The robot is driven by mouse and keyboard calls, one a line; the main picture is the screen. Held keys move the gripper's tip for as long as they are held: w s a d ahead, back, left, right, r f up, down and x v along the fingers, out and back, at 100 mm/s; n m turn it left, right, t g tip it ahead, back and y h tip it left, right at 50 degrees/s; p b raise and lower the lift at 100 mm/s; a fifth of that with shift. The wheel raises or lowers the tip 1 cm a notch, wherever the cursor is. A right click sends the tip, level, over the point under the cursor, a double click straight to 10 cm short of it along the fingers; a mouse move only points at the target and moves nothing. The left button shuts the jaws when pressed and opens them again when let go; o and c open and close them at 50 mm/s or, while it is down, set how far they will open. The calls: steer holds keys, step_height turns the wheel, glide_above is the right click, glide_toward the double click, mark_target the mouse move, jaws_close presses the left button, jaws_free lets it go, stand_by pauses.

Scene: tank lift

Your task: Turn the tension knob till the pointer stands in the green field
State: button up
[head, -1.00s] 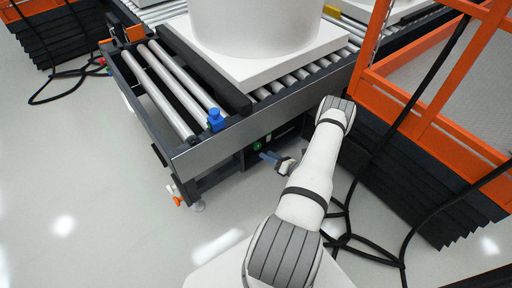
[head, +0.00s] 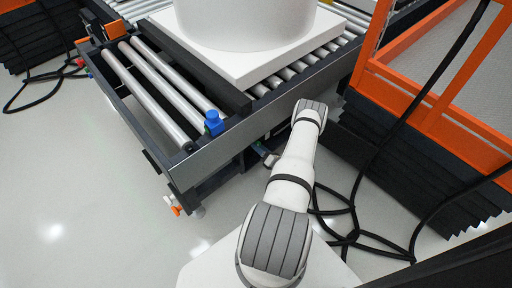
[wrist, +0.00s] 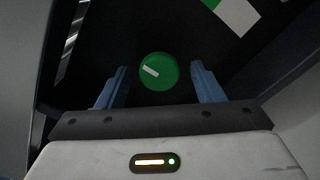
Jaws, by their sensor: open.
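A round green knob (wrist: 158,71) with a short white mark, tilted down to the right, shows in the wrist view on a dark surface. My gripper (wrist: 160,80) is open, with one blue finger on each side of the knob and visible gaps to it. A white and green patch (wrist: 236,12) is cut off at the top edge; I cannot tell whether it is the pointer's scale. No pointer can be made out. In the head view my gripper (head: 270,160) is low beside the conveyor's side, partly hidden by my arm.
The roller conveyor (head: 215,152) carries a white slab (head: 250,72) with a large white cylinder (head: 245,20). An orange-framed lift (head: 430,120) with black bellows stands at right. Black cables (head: 350,205) lie on the floor.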

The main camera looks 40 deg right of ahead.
steer(key=shift+w+a, duration=0.1)
steer(key=shift+w, duration=0.8)
steer(key=shift+c, duration=0.4)
steer(key=c, duration=0.9)
